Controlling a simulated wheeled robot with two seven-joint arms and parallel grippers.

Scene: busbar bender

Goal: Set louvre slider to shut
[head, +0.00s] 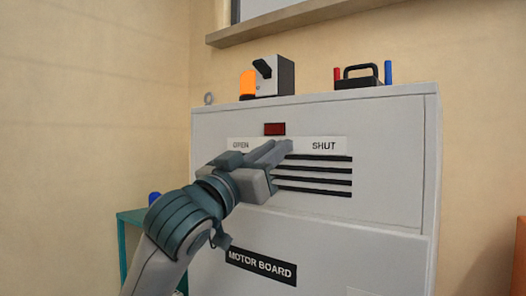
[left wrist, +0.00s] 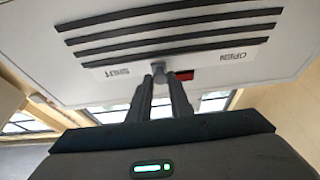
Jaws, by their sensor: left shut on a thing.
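The louvre panel shows dark slats (head: 315,175) on the front of the grey cabinet, under a white strip marked OPEN on the left and SHUT on the right. My left gripper (head: 282,150) reaches in from the left at the strip, between the two words. In the left wrist view the small grey slider knob (left wrist: 158,74) sits between the fingertips, about midway between the labels, and the gripper (left wrist: 159,80) is shut on it. The head view hides the knob behind the fingers. My right gripper is in neither view.
A dark red indicator (head: 275,129) is above the strip. A grey box with an orange lamp (head: 248,83) and a black-handled item (head: 359,77) stand on top of the cabinet (head: 400,150). A MOTOR BOARD label (head: 261,265) is below. A teal stand is at the lower left.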

